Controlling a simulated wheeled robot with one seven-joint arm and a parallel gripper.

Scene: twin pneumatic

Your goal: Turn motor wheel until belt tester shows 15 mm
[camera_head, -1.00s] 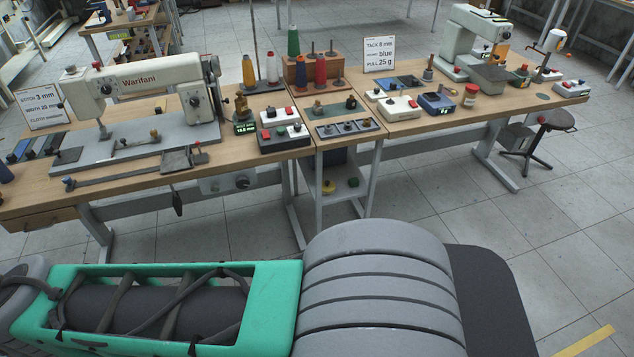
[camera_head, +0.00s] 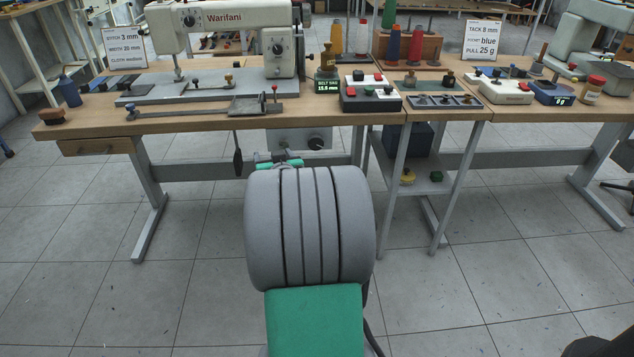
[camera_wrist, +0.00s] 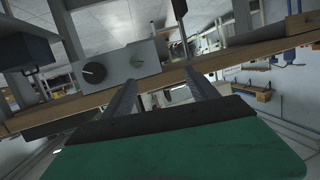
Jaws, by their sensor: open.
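The motor wheel appears to be the black round knob (camera_head: 315,143) on the grey motor box (camera_head: 285,140) under the sewing table. In the wrist view the knob (camera_wrist: 95,73) faces the camera at upper left, beyond my fingers and apart from them. The belt tester (camera_head: 327,86) is a small block with a lit green display on the table, right of the Warifani machine; its digits are too small to read surely. My gripper (camera_wrist: 161,75) is open, its two dark fingers apart with nothing between. In the head view my arm mostly hides it.
The wooden table edge (camera_head: 200,126) runs above the motor box. A dark pedal-like lever (camera_head: 238,158) hangs left of the box. A shelf stand (camera_head: 425,180) with a yellow knob stands to the right. The floor in front is clear.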

